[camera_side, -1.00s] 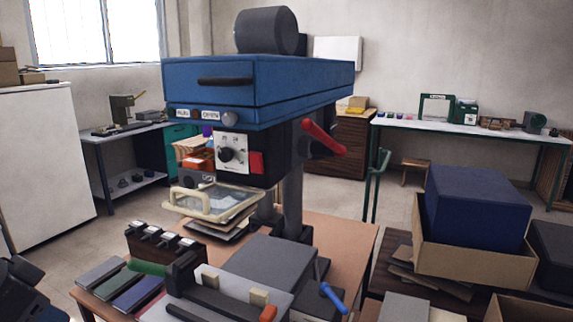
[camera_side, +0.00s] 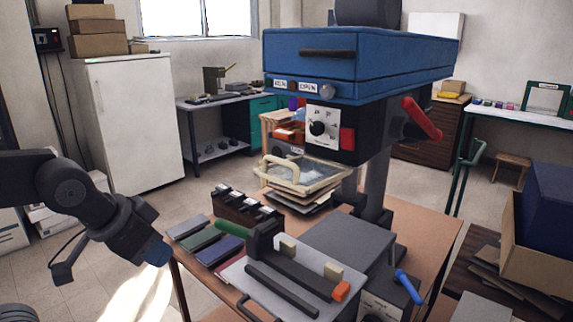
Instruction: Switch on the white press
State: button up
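The machine on the wooden table is a drill-press-like unit with a large blue head cover (camera_side: 350,72), not a white one. A white control panel (camera_side: 322,126) with a black dial is on its front, beside a red square (camera_side: 348,139). A red lever (camera_side: 421,119) sticks out on its right side. My gripper (camera_side: 155,255) is at the left, over the floor, well apart from the machine and left of the table. Its tip is small and dark blue, with a bright light patch below. I cannot tell whether its fingers are open or shut.
A vise-like fixture with a grey plate (camera_side: 350,245) and a rack of small switches (camera_side: 245,210) stand on the table's front part. A pale framed tray (camera_side: 300,175) sits under the head. A white cabinet (camera_side: 130,125) stands behind at left. Open floor lies between.

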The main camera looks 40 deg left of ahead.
jog(key=w+a+t, duration=0.1)
jog(key=w+t, duration=0.1)
jog(key=w, duration=0.3)
jog(key=w+a+t, duration=0.1)
jog(key=w+t, duration=0.1)
jog(key=w, duration=0.3)
jog(key=w+a+t, duration=0.1)
jog(key=w, duration=0.4)
jog(key=shift+a+f+t+y, duration=0.1)
jog(key=shift+t+y, duration=0.3)
grip_shut()
jog(key=w+a+f+t+h, duration=0.1)
jog(key=w+a+f+t, duration=0.1)
jog(key=w+t, duration=0.6)
jog(key=shift+w+a, duration=0.5)
